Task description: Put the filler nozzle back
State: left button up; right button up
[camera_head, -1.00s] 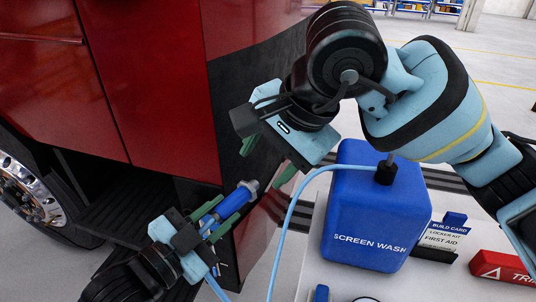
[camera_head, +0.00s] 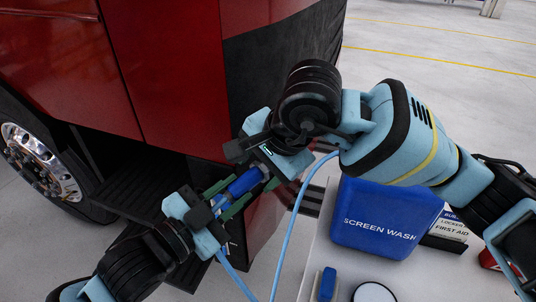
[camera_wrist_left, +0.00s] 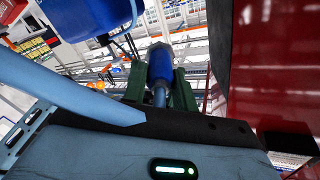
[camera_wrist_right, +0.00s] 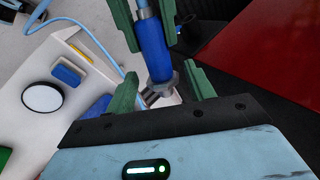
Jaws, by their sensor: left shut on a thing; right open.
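The filler nozzle (camera_head: 245,183) has a blue grip and a metal end, with a light blue hose (camera_head: 287,235) attached. My left gripper (camera_head: 229,198) is shut on it near the hose end, in front of the truck's corner. The nozzle also shows in the left wrist view (camera_wrist_left: 160,63). My right gripper (camera_head: 270,172) is close above its metal end, partly hiding it in the head view. In the right wrist view the open right fingers (camera_wrist_right: 163,90) are on either side of the metal end, with gaps visible. I cannot make out a nozzle holder.
The blue screen wash container (camera_head: 385,222) stands on a white cart top (camera_head: 322,215), right of the grippers. A white round disc (camera_head: 374,292) and a small blue block (camera_head: 327,283) lie in front. The red truck (camera_head: 170,70) with dark steps (camera_head: 130,195) is close behind and left.

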jog(key=shift+x, duration=0.9)
jog(key=c, duration=1.1)
pick_arm(q)
jog(key=o, duration=1.1)
pick_arm(e)
grip_shut()
pick_arm(q)
jog(key=shift+o, duration=0.2)
jog(key=shift+r, duration=0.1)
notch_tip(320, 180, up, 10)
jog(key=shift+f, duration=0.1)
